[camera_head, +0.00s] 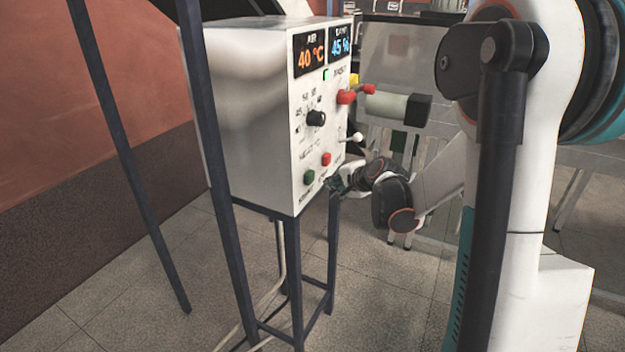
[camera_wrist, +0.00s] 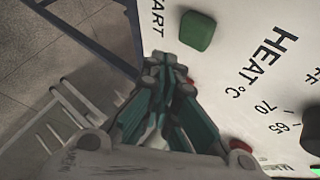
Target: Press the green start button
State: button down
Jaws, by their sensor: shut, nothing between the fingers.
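The green start button (camera_head: 309,177) sits low on the front panel of the white control box (camera_head: 245,110). It also shows in the wrist view (camera_wrist: 197,33), near the top middle, with part of the lettering "ART" beside it. My gripper (camera_head: 338,184) is in front of the panel's lower part, to the right of the green button in the head view. In the wrist view my gripper (camera_wrist: 168,62) has its fingertips together and empty, just below the green button in the picture. A gap shows between fingertips and button; I cannot tell its depth.
A red button (camera_head: 326,159) is up and right of the green one. A black knob (camera_head: 316,118), a red-ended handle (camera_head: 346,97) and a small white-tipped lever (camera_head: 357,137) stick out from the panel. Dark metal legs (camera_head: 293,270) carry the box.

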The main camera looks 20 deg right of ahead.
jog(key=shift+s+d, duration=0.85)
jog(key=shift+s, duration=0.25)
